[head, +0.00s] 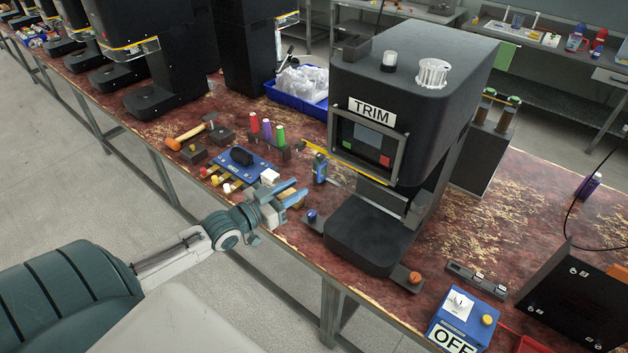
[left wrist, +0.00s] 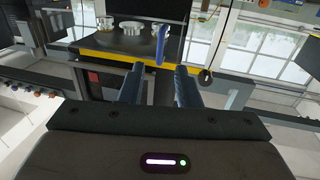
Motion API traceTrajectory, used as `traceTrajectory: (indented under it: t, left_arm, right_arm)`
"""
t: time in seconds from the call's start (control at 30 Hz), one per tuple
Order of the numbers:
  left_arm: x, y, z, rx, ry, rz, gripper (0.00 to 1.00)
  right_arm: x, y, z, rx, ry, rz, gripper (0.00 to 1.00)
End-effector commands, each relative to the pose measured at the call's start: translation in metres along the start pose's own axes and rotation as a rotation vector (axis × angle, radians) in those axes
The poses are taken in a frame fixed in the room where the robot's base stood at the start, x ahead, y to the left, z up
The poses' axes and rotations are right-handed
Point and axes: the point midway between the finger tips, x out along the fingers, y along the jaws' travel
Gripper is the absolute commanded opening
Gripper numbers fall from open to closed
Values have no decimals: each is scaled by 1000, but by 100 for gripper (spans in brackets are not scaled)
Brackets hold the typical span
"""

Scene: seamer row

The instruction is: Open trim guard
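The black machine labelled TRIM (head: 372,108) stands on the worn red-brown bench. Its front has a grey-framed panel (head: 367,148) with a screen and coloured buttons. A grey plate (head: 382,197) sits below the panel, above the black base (head: 372,235); I cannot tell for sure which part is the guard. A yellow bar (head: 332,158) sticks out at the left. My left gripper (head: 294,194) is open and empty, left of the machine and apart from it. Its two blue fingers are spread in the left wrist view (left wrist: 160,86). My right gripper is not in view.
A blue board with a black item (head: 240,157), colored spools (head: 267,130) and an orange mallet (head: 189,136) lie left of the machine. A blue switch box marked OFF (head: 466,318) and a black panel (head: 570,300) stand at the right front. Bench right of the machine is partly clear.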

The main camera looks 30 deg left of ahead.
Motion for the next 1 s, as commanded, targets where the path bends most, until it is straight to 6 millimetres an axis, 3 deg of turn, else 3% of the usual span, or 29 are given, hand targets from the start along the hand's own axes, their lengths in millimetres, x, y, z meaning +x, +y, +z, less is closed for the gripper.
traceTrajectory:
  t: [0.03,0.33,0.6,0.97,1.0]
  left_arm:
    - [8,0,7,1,6,0,30]
    - [45,0,6,0,5,1,30]
    - [68,0,2,-2,2,-1,30]
    - [71,0,2,0,-1,0,30]
    - [71,0,2,0,-1,0,24]
  right_arm:
    - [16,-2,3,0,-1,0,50]
    - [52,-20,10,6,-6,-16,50]
    - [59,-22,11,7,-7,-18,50]
    - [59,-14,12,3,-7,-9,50]
    - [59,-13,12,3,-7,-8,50]
